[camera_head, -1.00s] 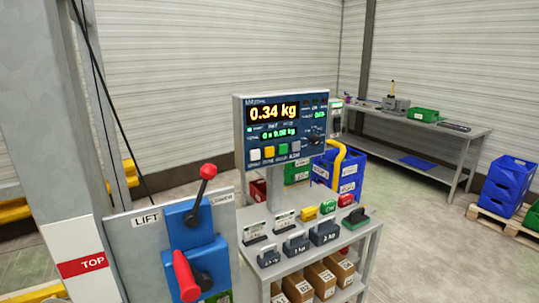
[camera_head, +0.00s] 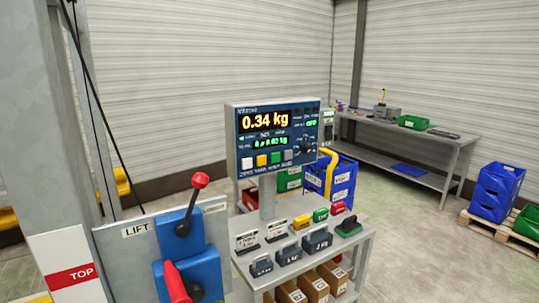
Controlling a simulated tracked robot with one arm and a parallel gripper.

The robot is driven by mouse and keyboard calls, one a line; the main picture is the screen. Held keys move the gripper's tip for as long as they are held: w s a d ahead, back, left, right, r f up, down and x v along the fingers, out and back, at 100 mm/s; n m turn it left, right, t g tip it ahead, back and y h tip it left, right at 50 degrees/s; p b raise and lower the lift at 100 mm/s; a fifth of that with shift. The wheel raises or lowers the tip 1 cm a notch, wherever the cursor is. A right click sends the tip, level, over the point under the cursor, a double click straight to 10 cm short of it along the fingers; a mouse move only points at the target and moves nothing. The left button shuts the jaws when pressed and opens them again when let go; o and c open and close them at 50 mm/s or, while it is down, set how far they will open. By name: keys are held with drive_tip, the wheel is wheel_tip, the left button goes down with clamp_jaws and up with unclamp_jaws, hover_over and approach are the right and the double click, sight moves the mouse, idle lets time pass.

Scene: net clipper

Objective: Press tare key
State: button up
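The key labels are too small to read for certain. My gripper is not in view.
A LIFT panel with a red-knobbed lever (camera_head: 193,203) and a second red handle (camera_head: 176,283) stands in the left foreground. The cart's top (camera_head: 294,268) holds dark weights and coloured blocks. A workbench (camera_head: 406,134) and blue crates (camera_head: 496,192) stand at right. The floor between is open.

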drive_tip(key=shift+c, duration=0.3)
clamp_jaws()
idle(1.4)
